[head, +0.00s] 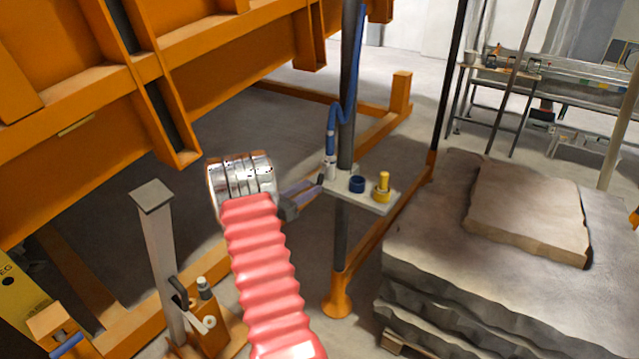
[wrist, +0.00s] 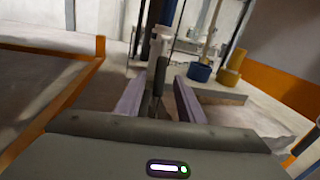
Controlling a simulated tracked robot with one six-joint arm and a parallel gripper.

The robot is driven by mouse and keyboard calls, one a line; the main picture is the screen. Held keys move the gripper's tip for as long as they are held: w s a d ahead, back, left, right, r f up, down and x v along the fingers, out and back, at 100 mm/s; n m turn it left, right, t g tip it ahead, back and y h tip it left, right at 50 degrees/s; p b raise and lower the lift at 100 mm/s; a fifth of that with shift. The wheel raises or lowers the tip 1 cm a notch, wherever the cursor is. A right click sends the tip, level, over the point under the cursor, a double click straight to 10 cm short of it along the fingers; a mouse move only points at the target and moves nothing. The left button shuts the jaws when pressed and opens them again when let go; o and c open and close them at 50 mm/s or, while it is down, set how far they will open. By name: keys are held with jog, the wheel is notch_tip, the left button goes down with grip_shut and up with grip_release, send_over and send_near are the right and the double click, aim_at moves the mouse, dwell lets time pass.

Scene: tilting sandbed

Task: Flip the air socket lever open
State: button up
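The air socket (head: 331,168) is a pale upright fitting at the lower end of a blue hose, at the left end of a small grey shelf on a dark post. In the wrist view the socket (wrist: 160,47) stands straight ahead, with a dark lever (wrist: 158,82) in front of it. My gripper (head: 311,187) is right beside the socket in the head view. In the wrist view its two purple fingers (wrist: 160,95) are apart, one on each side of the lever. I cannot tell whether either finger touches it. The lever is not clear in the head view.
A blue cap (head: 357,184) and a yellow fitting (head: 382,188) stand on the shelf (head: 368,201), right of the socket. The dark post (head: 345,235) rises beside it. An orange frame (head: 110,80) fills the left. Stacked stone slabs (head: 500,260) stand at the right.

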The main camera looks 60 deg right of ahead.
aim_at(320, 182)
jog(key=x, duration=0.5)
jog(key=shift+s+d, duration=0.15)
jog(key=shift+d, duration=0.2)
jog(key=shift+c, duration=0.7)
grip_shut()
jog(key=shift+a, duration=0.1)
